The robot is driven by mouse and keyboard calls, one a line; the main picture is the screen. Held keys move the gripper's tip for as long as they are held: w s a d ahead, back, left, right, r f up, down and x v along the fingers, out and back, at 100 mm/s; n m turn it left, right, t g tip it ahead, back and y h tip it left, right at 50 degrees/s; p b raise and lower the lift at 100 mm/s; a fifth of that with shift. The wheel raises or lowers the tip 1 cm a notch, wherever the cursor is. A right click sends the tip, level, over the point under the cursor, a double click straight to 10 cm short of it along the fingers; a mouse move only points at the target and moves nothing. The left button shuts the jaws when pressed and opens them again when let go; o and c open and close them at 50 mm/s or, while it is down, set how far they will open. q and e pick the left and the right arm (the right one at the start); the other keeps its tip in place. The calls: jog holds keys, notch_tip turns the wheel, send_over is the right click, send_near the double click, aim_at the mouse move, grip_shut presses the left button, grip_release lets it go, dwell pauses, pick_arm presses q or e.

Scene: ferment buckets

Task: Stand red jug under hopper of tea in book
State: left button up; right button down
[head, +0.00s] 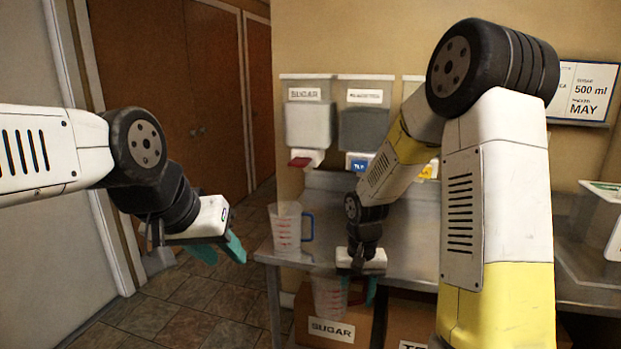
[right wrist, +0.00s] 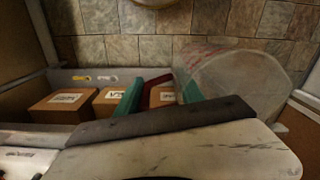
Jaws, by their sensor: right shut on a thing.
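The red jug (head: 330,296) is clear, with red markings and a red handle (right wrist: 161,91). My right gripper (head: 360,284) is shut on that handle between its teal fingers. It holds the jug upright near the table's front edge; the jug also shows in the right wrist view (right wrist: 238,82). My left gripper (head: 220,248) is open and empty, left of the table. The book (head: 585,93) on the wall shows "SUGAR 500 ml" and "MAY"; its left part is hidden. No tea label is readable on the hoppers.
A blue-handled jug (head: 286,228) stands on the metal table (head: 405,262). The sugar hopper (head: 309,124) has a red outlet; the second hopper (head: 362,128) has a blue tag. My right arm hides hoppers further right. Labelled boxes (head: 332,325) sit below. Clear tabletop lies around the blue-handled jug.

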jog(key=w+d+f, duration=0.3)
jog(key=d+f, duration=0.1)
jog(key=shift+w+d, duration=0.2)
jog(key=shift+w, duration=0.1)
